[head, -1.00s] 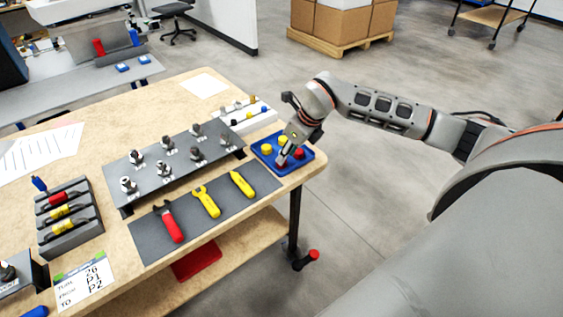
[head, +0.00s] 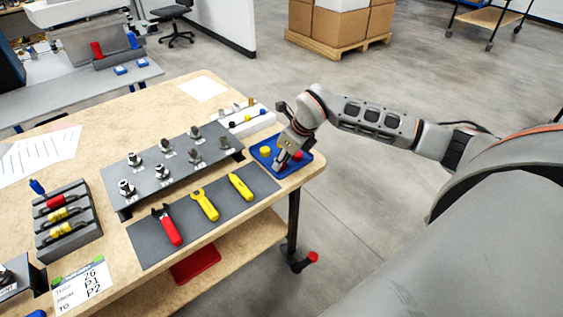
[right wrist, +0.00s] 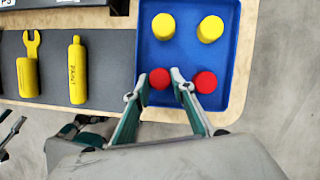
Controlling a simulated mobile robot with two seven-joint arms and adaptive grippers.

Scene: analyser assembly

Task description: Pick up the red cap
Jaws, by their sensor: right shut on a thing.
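My right gripper (right wrist: 160,86) is shut on a red cap (right wrist: 159,79) in the blue tray, seen in the right wrist view; one finger is on each side of it. A second red cap (right wrist: 206,82) lies just right of the right finger in that view. Two yellow caps (right wrist: 163,27) (right wrist: 210,29) are in the far part of the tray. In the head view my right gripper (head: 279,166) reaches down into the blue tray (head: 268,161) and hides most of the held cap. My left gripper is not in view.
A grey mat with red pliers (head: 168,226), a yellow wrench (head: 206,204) and a yellow tool (head: 241,186) lies left of the tray. A grey rack with fittings (head: 164,172) stands behind the mat. The table's edge is close to the tray.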

